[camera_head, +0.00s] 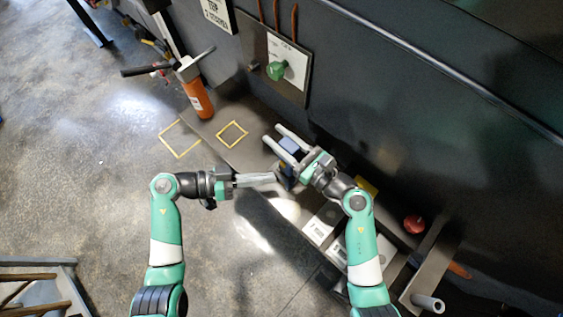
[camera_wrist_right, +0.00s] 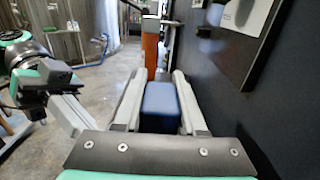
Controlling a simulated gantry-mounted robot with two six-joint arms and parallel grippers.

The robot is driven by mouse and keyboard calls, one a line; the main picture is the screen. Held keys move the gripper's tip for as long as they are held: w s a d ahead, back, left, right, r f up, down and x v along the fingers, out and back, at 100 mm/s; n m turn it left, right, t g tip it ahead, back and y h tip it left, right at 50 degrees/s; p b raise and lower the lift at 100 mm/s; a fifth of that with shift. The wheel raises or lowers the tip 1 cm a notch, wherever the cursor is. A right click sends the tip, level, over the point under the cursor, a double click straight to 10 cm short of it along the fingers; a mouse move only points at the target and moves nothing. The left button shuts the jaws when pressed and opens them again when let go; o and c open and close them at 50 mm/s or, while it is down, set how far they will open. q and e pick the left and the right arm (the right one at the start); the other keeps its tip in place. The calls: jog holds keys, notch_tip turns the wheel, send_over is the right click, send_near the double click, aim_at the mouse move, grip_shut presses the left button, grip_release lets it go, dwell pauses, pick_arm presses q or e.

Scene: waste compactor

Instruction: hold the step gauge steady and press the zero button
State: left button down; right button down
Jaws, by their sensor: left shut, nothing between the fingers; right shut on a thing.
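The step gauge appears to be the blue block (camera_head: 289,145) between the fingers of my right gripper (camera_head: 284,139). It also shows in the right wrist view (camera_wrist_right: 160,108), with a finger against each side. My right gripper is shut on it and holds it over the narrow ledge. My left gripper (camera_head: 274,177) is shut and empty, its tips close to the dark part below the right gripper's fingers. In the right wrist view the left gripper (camera_wrist_right: 72,113) is left of the block. The zero button cannot be made out, and I cannot tell whether the left tips touch anything.
An orange cylinder with a black T-handle (camera_head: 198,98) stands at the ledge's far end. Yellow outlined squares (camera_head: 232,134) beside it are empty. A wall panel has a green knob (camera_head: 277,70). A red knob (camera_head: 413,224) is right of my right arm. The dark wall borders the ledge.

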aim_at(289, 168)
pick_arm(q)
jog(key=shift+w+d, duration=0.45)
jog(key=shift+w, duration=0.1)
dwell(1.7)
jog(key=shift+w+d, duration=0.25)
jog(key=shift+w, duration=0.05)
jog(key=shift+w+d, duration=0.35)
dwell(0.7)
dwell(0.3)
jog(key=shift+s+a, duration=0.6)
jog(key=shift+s, duration=0.05)
jog(key=s+a, duration=0.3)
jog(key=s, duration=0.1)
jog(key=shift+a, duration=0.15)
